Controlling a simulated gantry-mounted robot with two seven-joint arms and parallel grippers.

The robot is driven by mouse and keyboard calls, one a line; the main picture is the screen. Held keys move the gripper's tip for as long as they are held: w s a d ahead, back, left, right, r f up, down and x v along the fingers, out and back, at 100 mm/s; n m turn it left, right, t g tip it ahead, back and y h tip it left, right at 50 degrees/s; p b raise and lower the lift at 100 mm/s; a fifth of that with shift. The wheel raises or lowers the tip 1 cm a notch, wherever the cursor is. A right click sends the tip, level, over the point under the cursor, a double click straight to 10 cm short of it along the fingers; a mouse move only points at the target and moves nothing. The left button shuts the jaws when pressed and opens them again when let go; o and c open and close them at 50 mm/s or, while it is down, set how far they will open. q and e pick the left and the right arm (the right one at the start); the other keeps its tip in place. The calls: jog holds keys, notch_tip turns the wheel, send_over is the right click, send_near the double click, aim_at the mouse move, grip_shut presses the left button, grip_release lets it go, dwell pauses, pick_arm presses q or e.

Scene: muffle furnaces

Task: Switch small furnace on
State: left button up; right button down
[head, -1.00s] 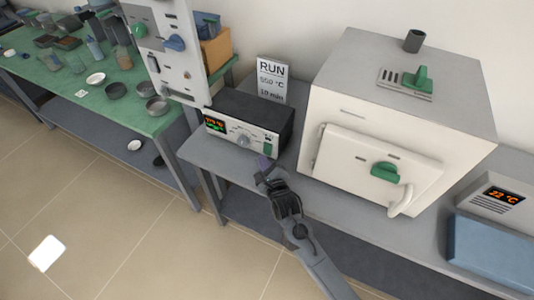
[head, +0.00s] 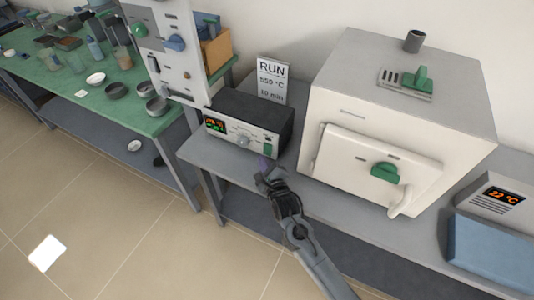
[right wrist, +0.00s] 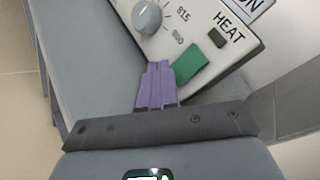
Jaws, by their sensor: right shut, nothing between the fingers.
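The cream furnace (head: 395,120) stands on the grey bench with its door shut and a green knob (head: 385,172) on it. To its left is a dark control box (head: 252,110) with a lit display (head: 215,125), a round knob (head: 243,141) and a green switch (head: 268,148). In the right wrist view, the green switch (right wrist: 188,66) sits below the word HEAT, near a small dark square (right wrist: 217,38). My right gripper (head: 264,163) is shut and empty, its purple fingertips (right wrist: 159,66) close beside the switch. Contact cannot be told. My left gripper is not in view.
A sign (head: 272,80) reading RUN stands behind the control box. A tall grey panel (head: 180,50) with knobs stands to the left. A blue-grey unit (head: 495,240) showing 22 °C is at right. The green bench (head: 135,118) holds dishes and glassware.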

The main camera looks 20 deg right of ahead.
dwell(0.5)
jog(key=shift+w+d, duration=0.3)
jog(key=shift+d, duration=0.05)
dwell(0.3)
jog(key=shift+d+f, duration=0.1)
jog(key=shift+d, duration=0.05)
dwell(0.5)
jog(key=shift+w+d, duration=0.1)
jog(key=shift+w, duration=0.1)
jog(key=shift+s, duration=0.2)
dwell(0.4)
jog(key=shift+s+a+p, duration=0.1)
jog(key=shift+a+p, duration=0.2)
jog(key=shift+p, duration=0.05)
jog(key=shift+s+a, duration=0.2)
jog(key=shift+a, duration=0.05)
